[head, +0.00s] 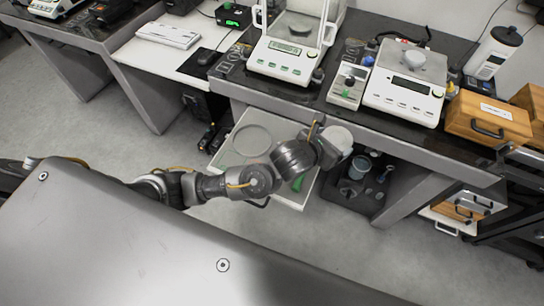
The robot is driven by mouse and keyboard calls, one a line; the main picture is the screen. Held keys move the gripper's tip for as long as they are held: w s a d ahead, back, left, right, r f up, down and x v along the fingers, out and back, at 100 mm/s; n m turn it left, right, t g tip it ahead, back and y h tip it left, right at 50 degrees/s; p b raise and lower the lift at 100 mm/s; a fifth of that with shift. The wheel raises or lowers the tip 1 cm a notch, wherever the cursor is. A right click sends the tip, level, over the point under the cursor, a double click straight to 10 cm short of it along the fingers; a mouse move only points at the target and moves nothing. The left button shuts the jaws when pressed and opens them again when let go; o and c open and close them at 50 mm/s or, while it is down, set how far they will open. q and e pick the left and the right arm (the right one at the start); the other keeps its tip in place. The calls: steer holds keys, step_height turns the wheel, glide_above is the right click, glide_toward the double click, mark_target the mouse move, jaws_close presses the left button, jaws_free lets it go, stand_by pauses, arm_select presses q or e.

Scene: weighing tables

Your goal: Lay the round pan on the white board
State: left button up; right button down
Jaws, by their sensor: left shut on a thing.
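A white board (222,160) is pulled out below the front of the weighing table, with a thin grey ring outline (252,140) on it. My left arm reaches in from the left across the board. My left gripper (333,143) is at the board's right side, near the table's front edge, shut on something. A pale round disc (341,136) shows at its end, apparently the round pan held off the board; its grip is hidden by the wrist. My right gripper is out of view.
Two balances stand on the table: one with a glass shield (283,61), one open with a grey plate (404,92). Wooden drawer boxes (487,119) stand at right. A dark bin with jars (360,185) sits below the table. A green item (298,184) shows near the board's right edge.

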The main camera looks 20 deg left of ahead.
arm_select(q)
steer(key=a+f+p, duration=0.1)
steer(key=a+f, duration=0.1)
steer(key=a, duration=0.2)
steer(key=w+a+f+p, duration=0.1)
steer(key=a+f, duration=0.2)
steer(key=a, duration=0.1)
steer(key=w+a+f+p, duration=0.1)
steer(key=a+f, duration=0.2)
steer(key=a, duration=0.1)
steer(key=shift+a+f, duration=0.1)
steer(key=shift+a, duration=0.15)
steer(key=shift+w+a+f, duration=0.1)
steer(key=shift+a+f, duration=0.4)
steer(key=shift+f, duration=0.1)
step_height(320, 180, down, 4)
steer(key=shift+a+r+p, duration=0.15)
steer(key=shift+r+p, duration=0.1)
steer(key=shift+p, duration=0.1)
steer(key=shift+c, duration=0.2)
steer(key=shift+o, duration=0.2)
